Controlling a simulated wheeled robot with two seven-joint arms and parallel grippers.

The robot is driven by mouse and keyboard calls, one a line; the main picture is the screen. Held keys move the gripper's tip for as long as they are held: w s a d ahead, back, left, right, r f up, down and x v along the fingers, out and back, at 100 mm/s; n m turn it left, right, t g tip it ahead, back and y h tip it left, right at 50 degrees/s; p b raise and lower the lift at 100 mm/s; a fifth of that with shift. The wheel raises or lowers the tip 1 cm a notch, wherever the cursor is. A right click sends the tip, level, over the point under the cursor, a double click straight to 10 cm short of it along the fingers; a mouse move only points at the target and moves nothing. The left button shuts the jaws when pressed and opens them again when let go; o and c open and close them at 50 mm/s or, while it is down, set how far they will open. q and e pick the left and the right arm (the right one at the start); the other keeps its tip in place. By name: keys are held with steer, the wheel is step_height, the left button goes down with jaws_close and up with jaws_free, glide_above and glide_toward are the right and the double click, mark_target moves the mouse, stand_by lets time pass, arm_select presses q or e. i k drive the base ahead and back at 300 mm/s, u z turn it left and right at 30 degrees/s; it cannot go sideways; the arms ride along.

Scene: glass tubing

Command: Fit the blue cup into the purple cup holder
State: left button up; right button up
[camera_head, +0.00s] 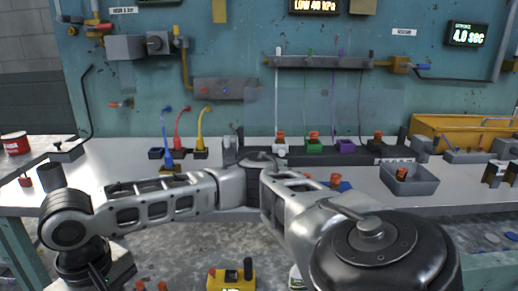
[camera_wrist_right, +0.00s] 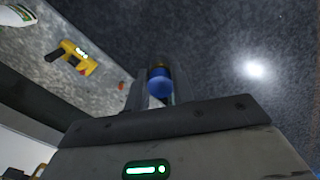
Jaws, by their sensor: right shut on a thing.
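The purple cup holder (camera_head: 346,146) sits in the dark tray at the back of the bench in the head view, between the green holder and the black one. In the right wrist view my right gripper (camera_wrist_right: 160,98) is shut on a blue piece with a dark and yellowish end, which looks like the blue cup (camera_wrist_right: 160,85). The held cup does not show clearly there. I cannot make out my left gripper's jaws.
Green (camera_head: 314,146) and white (camera_head: 281,150) holders stand left of the purple one. Blue, red and yellow (camera_head: 201,147) stands are at left. A grey bin (camera_head: 409,180) stands at right. A blue piece (camera_head: 343,186) lies beside my right arm. A yellow device (camera_wrist_right: 78,58) is lower down.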

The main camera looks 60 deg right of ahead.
mark_target(345, 147)
steer(key=k, duration=0.65)
steer(key=z, duration=0.75)
